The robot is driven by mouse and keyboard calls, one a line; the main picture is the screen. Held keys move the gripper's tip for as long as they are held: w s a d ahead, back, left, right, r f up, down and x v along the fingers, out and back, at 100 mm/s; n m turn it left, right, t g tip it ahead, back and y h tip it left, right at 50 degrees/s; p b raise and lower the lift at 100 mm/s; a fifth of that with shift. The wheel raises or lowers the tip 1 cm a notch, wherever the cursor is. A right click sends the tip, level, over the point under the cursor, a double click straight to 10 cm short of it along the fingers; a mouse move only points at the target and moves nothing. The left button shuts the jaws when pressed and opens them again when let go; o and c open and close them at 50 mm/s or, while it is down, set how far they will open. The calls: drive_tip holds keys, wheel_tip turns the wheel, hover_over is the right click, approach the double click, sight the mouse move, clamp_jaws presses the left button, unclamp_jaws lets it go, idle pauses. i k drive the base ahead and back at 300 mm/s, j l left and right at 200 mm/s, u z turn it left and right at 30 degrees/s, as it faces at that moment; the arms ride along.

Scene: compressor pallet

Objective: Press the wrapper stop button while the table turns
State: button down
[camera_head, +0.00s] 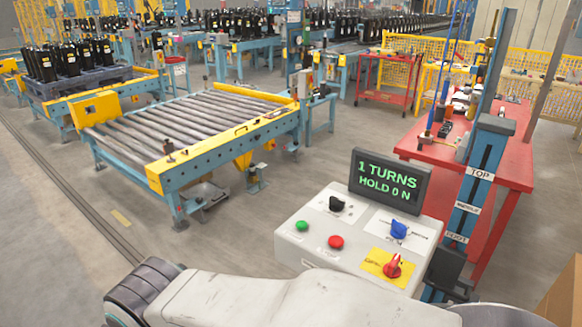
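A pale grey control box (318,262) stands at the lower right. Its sloped top carries a green button (302,226), a red button (336,242), a black knob (337,203), a blue knob (398,229) and a red rotary switch (392,266) on a yellow plate. The lettering beside the buttons is too small to read. A dark display (390,182) behind them reads "1 TURNS" and "HOLD 0 N" in green. My white arm crosses the bottom edge, in front of the box. My gripper is not in view. No turning table can be made out.
A blue post (473,192) labelled "TOP" stands right of the box. A red table (512,165) with tools is behind it. A roller conveyor (190,122) with a blue and yellow frame stands at left centre. Bare floor lies between conveyor and box.

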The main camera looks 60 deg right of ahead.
sight(335, 241)
drive_tip(key=z, duration=2.45)
